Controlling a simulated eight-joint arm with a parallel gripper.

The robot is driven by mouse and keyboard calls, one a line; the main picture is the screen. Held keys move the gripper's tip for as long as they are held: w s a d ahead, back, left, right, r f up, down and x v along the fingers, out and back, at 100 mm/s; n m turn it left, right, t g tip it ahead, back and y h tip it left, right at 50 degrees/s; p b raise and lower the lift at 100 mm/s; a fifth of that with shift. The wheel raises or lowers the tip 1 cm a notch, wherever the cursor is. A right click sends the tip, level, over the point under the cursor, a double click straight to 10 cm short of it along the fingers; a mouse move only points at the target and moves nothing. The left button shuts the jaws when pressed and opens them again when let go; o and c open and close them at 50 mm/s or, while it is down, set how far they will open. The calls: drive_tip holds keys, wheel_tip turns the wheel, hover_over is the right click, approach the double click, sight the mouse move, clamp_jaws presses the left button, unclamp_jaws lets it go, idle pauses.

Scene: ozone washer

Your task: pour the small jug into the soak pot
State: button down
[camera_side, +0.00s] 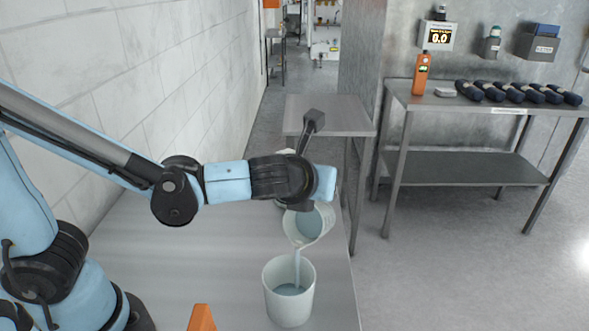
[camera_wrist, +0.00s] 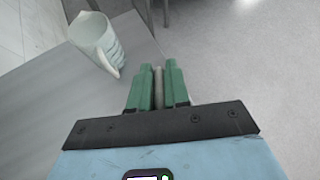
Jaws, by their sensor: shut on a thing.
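In the side view the small jug (camera_side: 318,222), pale and translucent, hangs tilted below my gripper (camera_side: 308,203), its mouth down to the left. A thin bluish stream (camera_side: 297,262) falls from its lip into the soak pot (camera_side: 270,298). The soak pot is a white, upright, open cup on the steel table with bluish liquid inside. In the wrist view my gripper's green fingers (camera_wrist: 158,88) are shut on a thin pale piece, probably the jug's handle; the jug's body is largely hidden there.
Another pale jug (camera_wrist: 92,36) with a handle stands on the table (camera_side: 180,270) in the wrist view, mostly hidden behind my wrist in the side view. An orange object (camera_side: 202,318) shows at the bottom edge. A bench (camera_side: 455,104) with dark rolls (camera_side: 520,92) stands right.

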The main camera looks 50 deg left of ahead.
drive_tip(key=shift+s+d+r+t+y+p, duration=0.2)
drive_tip(key=shift+s+r+t+p, duration=0.2)
drive_tip(key=shift+r+t, duration=0.2)
drive_tip(key=shift+s+d+r+t+y+p, duration=0.2)
drive_tip(key=shift+s+r+t+p, duration=0.1)
drive_tip(key=shift+s+r+t, duration=0.25)
